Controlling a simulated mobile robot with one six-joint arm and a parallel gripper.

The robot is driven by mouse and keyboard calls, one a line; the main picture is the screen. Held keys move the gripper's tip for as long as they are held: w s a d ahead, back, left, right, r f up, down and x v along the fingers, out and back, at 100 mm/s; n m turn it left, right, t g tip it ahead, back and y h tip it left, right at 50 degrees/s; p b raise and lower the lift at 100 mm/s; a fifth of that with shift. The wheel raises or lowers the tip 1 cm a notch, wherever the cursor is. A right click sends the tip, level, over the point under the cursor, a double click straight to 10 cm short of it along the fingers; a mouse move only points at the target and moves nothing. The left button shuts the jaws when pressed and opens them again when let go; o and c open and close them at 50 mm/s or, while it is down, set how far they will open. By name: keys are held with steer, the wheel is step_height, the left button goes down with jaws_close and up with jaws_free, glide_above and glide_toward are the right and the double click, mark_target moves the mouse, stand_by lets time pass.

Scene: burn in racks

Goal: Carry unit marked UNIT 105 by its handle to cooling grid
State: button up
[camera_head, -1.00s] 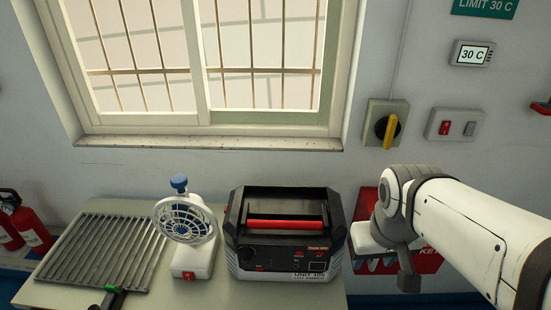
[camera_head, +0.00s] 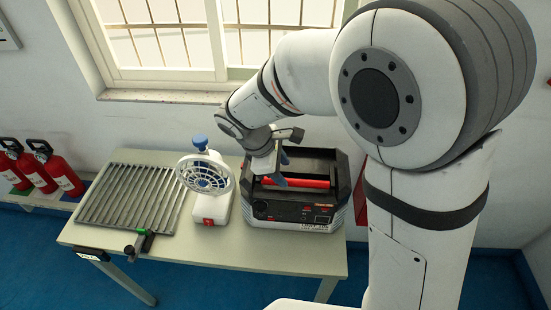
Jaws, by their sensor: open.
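The unit (camera_head: 300,212) is a black and grey box with a red handle bar across its top. It stands on the table, and the small label low on its front is too blurred to read now; it showed UNIT 105 earlier. My gripper (camera_head: 277,180) is open at the left part of the red handle (camera_head: 308,183), pointing down. I cannot tell whether its fingers straddle the bar. The cooling grid (camera_head: 125,197), a slatted grey metal rack, lies flat and empty at the table's left end.
A white fan (camera_head: 210,181) with a blue knob and red switch stands between the grid and the unit. A green and black handled tool (camera_head: 141,243) lies at the grid's front edge. Red fire extinguishers (camera_head: 50,168) stand left of the table (camera_head: 240,249). A window is behind.

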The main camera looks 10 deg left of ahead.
mark_target(291, 181)
steer(key=shift+x, duration=2.7)
steer(key=shift+c, duration=0.4)
